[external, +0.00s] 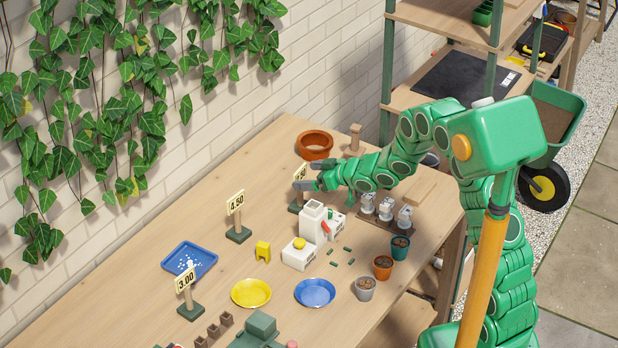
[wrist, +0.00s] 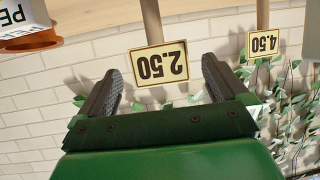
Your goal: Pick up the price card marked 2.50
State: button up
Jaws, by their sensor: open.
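The price card marked 2.50 (wrist: 160,64) appears upside down in the wrist view, cream with a dark border, on a wooden post. It lies between the two fingers of my gripper (wrist: 160,86), just beyond the tips, with no contact visible. My gripper is open and empty. In the external view my gripper (external: 312,184) is beside the 2.50 card (external: 301,172), whose lower part and post are partly hidden by the fingers. The 4.50 card (external: 236,202) stands to the left; it also shows in the wrist view (wrist: 263,43). The 3.00 card (external: 185,281) stands nearer the front.
A terracotta dish (external: 315,137) stands behind my gripper. A white block-like device (external: 312,220) stands in front of the 2.50 card. A blue tray (external: 189,251), a yellow plate (external: 251,292) and a blue plate (external: 315,283) lie farther forward. A brick wall with ivy runs behind the table.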

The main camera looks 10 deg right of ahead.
aim_at(301, 173)
jog(key=shift+r+x, duration=0.1)
jog(key=shift+x, duration=1.25)
jog(key=shift+r+x, duration=0.15)
jog(key=shift+x, duration=1.2)
jog(key=shift+c, duration=0.3)
jog(key=c, duration=1.5)
